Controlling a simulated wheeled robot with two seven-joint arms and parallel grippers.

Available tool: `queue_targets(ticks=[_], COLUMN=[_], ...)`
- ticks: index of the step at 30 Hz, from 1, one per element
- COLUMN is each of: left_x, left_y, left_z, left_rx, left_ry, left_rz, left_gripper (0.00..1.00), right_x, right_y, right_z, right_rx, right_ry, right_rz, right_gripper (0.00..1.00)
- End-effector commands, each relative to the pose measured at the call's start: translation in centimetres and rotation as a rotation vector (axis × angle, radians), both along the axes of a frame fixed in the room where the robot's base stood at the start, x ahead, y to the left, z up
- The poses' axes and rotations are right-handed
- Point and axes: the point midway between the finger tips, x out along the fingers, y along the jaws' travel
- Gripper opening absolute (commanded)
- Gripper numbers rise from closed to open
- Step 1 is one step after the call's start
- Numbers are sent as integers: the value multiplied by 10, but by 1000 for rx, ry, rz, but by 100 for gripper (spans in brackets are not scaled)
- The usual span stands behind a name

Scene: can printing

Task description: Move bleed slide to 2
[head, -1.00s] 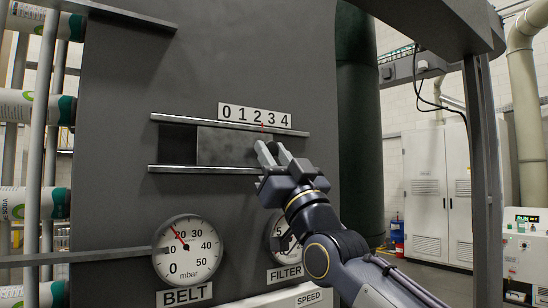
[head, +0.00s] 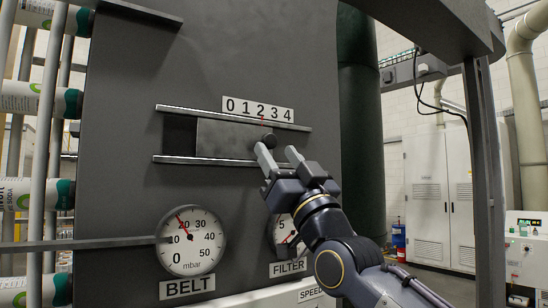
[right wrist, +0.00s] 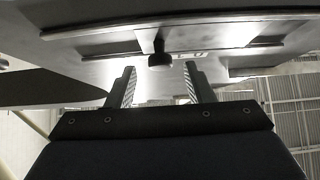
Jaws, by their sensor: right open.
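The bleed slide (head: 222,139) is a flat grey plate between two horizontal rails on the dark machine panel. Its round dark knob (head: 267,140) sits at the plate's right end. The scale (head: 258,109) above reads 0 to 4. The thin red pointer (head: 263,118) stands just right of the 2, between 2 and 3. My right gripper (head: 279,152) is open and empty, just below and in front of the knob. In the right wrist view the knob (right wrist: 160,59) shows beyond and between the spread fingertips, apart from them. My left gripper is not in view.
Below the slide are the BELT gauge (head: 190,241) and the FILTER gauge (head: 285,234), partly hidden by my right arm. A grey horizontal bar (head: 90,243) crosses at the left. A dark vertical pipe (head: 361,140) stands right of the panel.

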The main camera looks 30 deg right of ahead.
Motion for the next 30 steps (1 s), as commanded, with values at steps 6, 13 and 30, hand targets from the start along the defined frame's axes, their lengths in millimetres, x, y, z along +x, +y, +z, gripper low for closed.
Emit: queue_targets(ticks=[6, 13, 30], left_x=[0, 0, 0], left_y=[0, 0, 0], left_z=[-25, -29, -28], left_rx=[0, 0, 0], left_ry=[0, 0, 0], left_rz=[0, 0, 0], left_gripper=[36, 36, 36], right_x=[-26, -34, -34], right_y=[-2, -3, -3], right_z=[-29, -35, -34], right_rx=[0, -1, 0], right_ry=[-1, 0, -1], right_rz=[-1, -1, 0], right_gripper=[48, 48, 48])
